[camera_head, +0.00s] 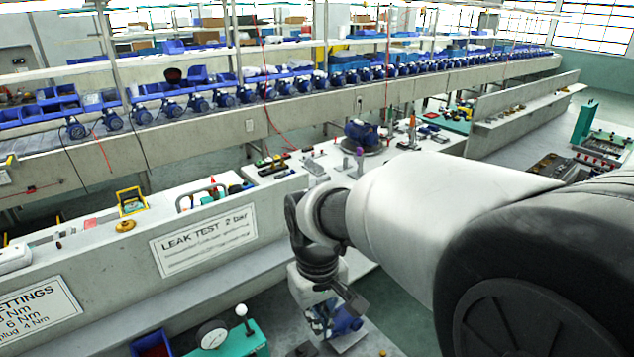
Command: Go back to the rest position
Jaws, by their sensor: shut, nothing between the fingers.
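My arm reaches in from the right edge, bends at a dark joint in the middle and hangs down in front of the bench. My gripper (352,302) is the small dark end low in the middle, shut and holding nothing. It is small here and its fingertips are hard to make out. A blue and silver part (346,322) shows just below and behind it; I cannot tell whether they touch.
A bench with a "LEAK TEST 2 bar" sign (205,240) runs behind my arm. A blue pump (361,133) sits on its round plate. A pressure gauge (212,334) stands on a teal fixture (243,346) below. Several blue pumps line the back conveyor. Green floor (395,325) shows at lower right.

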